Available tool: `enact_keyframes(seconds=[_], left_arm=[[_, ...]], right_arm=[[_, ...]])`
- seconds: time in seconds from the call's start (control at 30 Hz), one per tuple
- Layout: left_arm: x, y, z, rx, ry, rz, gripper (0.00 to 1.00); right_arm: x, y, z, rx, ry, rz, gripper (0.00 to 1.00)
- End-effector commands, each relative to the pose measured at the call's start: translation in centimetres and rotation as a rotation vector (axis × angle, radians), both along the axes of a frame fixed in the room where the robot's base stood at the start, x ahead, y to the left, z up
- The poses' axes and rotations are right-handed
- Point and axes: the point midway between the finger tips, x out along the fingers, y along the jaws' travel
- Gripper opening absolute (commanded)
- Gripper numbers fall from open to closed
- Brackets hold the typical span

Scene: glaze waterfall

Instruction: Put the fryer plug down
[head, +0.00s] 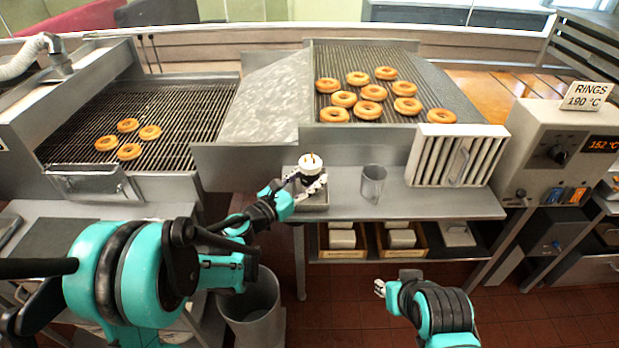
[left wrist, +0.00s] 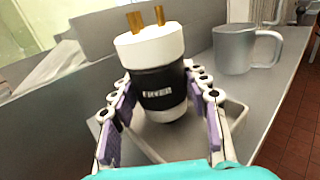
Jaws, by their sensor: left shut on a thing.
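The fryer plug (left wrist: 159,75) is a white cylinder with a black labelled band and two brass prongs pointing up. It leans slightly in the left wrist view. My left gripper (left wrist: 165,112) has its fingers on both sides of the black band, shut on the plug. In the head view the plug (head: 309,163) stands over a small grey tray (head: 316,207) on the steel shelf. I cannot tell whether its base touches the tray. My right gripper (head: 380,288) is away from the shelf, over the floor at lower centre; its finger opening is too small to tell.
A metal mug (head: 373,184) stands right of the tray. A white slatted panel (head: 458,156) leans farther right, near a control box (head: 552,154) with a "RINGS 190 °C" sign (head: 586,96). Doughnuts (head: 369,110) lie on the rack behind. The shelf between mug and panel is clear.

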Motion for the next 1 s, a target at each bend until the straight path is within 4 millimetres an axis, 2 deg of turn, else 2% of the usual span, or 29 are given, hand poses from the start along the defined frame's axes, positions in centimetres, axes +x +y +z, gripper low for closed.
enact_keyframes(seconds=[0.3,0.33,0.4,0.73,0.9,1.0], left_arm=[[0.0,0.0,-0.9,0.0,0.0,0.0,0.0],[0.0,0.0,-0.9,0.0,0.0,0.0,0.48],[0.0,0.0,-0.8,0.0,0.0,0.0,0.67],[0.0,0.0,-0.7,0.0,0.0,0.0,0.67],[0.0,0.0,0.8,0.0,0.0,0.0,0.67],[-1.6,1.6,0.6,0.0,0.0,0.004,0.67]], right_arm=[[0.0,0.0,-1.0,0.0,0.0,0.0,0.31],[0.0,0.0,-0.9,0.0,0.0,0.0,0.31],[0.0,0.0,-0.9,0.0,0.0,0.0,0.31],[0.0,0.0,-0.7,0.0,0.0,0.0,0.31],[0.0,0.0,0.8,0.0,0.0,0.0,0.31],[0.0,0.0,1.0,0.0,0.0,0.0,0.31]])
